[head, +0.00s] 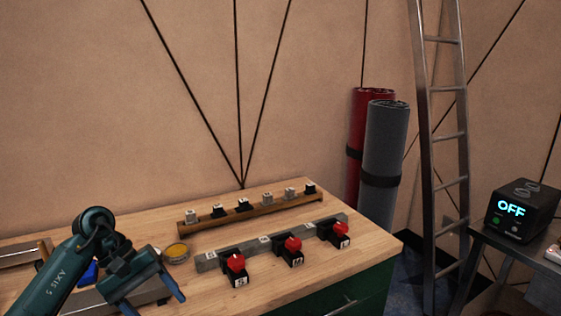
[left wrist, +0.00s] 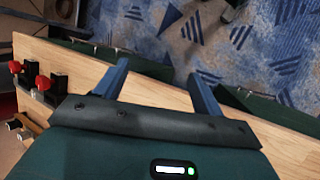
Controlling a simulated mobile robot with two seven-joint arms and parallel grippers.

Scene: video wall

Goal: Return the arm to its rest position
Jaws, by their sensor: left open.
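My left arm comes in from the left in the head view, with its left gripper (head: 155,304) low over the front left part of the wooden workbench (head: 215,215). The gripper's two blue fingers are spread apart with nothing between them. In the left wrist view the open left gripper (left wrist: 160,80) points past the bench edge toward the blue patterned carpet (left wrist: 225,35). The red-knobbed switches (left wrist: 42,82) show at the left of that view, apart from the fingers. My right gripper is not in view.
Red-knobbed black switches (head: 293,244) stand along a grey bar on the bench. A wooden rail (head: 250,211) with several small blocks is behind them. A yellow-lidded tin (head: 177,251) is near my left gripper. A ladder (head: 449,135) and a black box reading OFF (head: 520,210) are at the right.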

